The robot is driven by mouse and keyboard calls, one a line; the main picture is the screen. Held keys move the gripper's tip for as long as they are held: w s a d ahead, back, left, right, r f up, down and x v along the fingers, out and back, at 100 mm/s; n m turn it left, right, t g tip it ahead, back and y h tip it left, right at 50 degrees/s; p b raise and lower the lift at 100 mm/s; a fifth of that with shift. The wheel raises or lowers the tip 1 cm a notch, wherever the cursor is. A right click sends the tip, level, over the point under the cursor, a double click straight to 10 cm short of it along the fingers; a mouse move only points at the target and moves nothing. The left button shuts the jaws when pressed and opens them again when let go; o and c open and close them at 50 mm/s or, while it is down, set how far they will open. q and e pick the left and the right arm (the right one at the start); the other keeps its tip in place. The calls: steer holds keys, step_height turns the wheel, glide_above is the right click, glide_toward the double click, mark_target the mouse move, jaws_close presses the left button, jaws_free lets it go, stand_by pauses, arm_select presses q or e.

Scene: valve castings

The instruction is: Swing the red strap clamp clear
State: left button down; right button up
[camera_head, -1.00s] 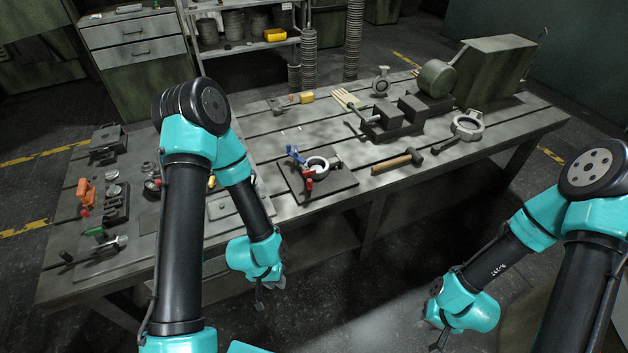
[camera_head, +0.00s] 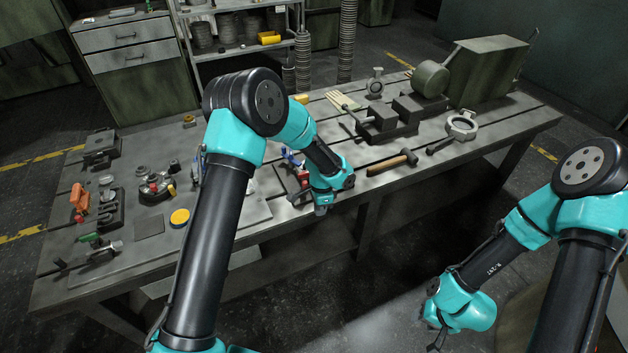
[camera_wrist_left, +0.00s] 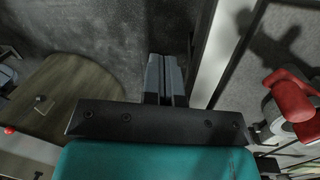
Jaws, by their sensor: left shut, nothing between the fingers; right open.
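The red strap clamp (camera_head: 303,178) shows as a small patch of red on the bench fixture in the head view. My left forearm and wrist hide most of it and the ring it stands by. In the left wrist view its red handle (camera_wrist_left: 293,97) is at the right edge, apart from the fingers. My left gripper (camera_head: 321,209) is at the bench's front edge beside the fixture. Its two fingers (camera_wrist_left: 166,75) are together and hold nothing. My right gripper (camera_head: 437,338) is open and low, in front of the bench and far from the clamp.
A blue clamp (camera_head: 291,158) stands just behind the red one. A hammer (camera_head: 392,163), a vise (camera_head: 385,118) and a ring casting (camera_head: 462,126) lie to the right. An orange-handled clamp (camera_head: 80,198) and a yellow-lidded tin (camera_head: 180,217) are at the left.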

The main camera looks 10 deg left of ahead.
arm_select(q)
steer(key=w+d+r+m+y, duration=0.1)
steer(key=w+r+m+y, duration=0.1)
steer(key=w+r, duration=0.2)
steer(key=w+d+r+m+t+y, duration=0.1)
steer(key=w+d+r+m+y, duration=0.1)
steer(key=w+r, duration=0.3)
step_height(320, 180, up, 5)
steer(key=shift+w+d+f+y, duration=0.15)
steer(key=shift+d+y, duration=0.1)
steer(key=shift+y, duration=0.05)
steer(key=shift+s+a+f, duration=0.2)
steer(key=shift+a+f, duration=1.05)
steer(key=shift+f, duration=0.3)
steer(key=shift+s+a+f, duration=0.15)
steer(key=shift+a+f, duration=1.15)
steer(key=shift+f, duration=0.3)
steer(key=shift+s+a+f, duration=0.2)
steer(key=shift+a+f, duration=1.05)
steer(key=shift+f, duration=0.3)
